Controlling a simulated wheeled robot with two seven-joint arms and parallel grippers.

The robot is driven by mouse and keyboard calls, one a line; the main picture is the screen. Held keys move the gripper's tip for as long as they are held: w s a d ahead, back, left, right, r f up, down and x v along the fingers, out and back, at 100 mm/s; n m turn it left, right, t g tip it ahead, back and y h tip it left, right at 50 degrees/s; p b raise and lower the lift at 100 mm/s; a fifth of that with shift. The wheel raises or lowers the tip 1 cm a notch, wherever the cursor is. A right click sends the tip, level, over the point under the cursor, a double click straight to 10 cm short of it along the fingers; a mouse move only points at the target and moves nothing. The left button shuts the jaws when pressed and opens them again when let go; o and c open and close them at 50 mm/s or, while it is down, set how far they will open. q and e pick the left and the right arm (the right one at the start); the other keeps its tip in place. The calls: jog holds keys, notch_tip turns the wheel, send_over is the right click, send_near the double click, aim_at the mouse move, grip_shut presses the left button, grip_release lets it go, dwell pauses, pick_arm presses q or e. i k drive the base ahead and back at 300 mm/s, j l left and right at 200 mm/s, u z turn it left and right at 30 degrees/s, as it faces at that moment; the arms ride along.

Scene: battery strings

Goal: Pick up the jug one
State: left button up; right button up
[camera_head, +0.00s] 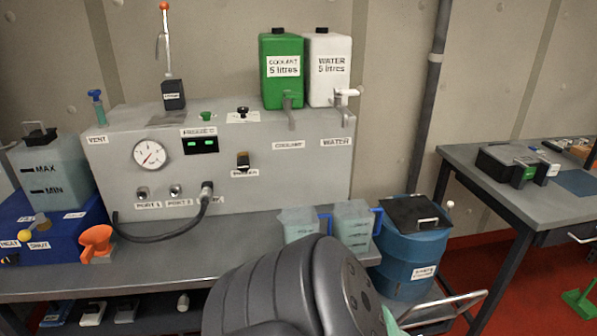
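Two small translucent jugs stand side by side on the bench, in front of the grey machine. The left jug (299,222) holds pale liquid, and a blue handle shows at its right side. The right jug (352,224) is similar, with a blue handle (377,220) on its right. I cannot tell which is jug one, as no number is readable. A dark arm link of mine fills the bottom middle, just in front of the jugs, and hides part of the bench. Neither gripper's fingers are visible.
A grey machine (240,170) carries a green coolant tank (282,90) and a white water tank (328,90). A blue drum (405,262) with a dark lid stands right of the jugs. The bench (170,260) is clear around the middle left.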

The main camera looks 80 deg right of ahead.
aim_at(297, 221)
jog(key=z, duration=2.95)
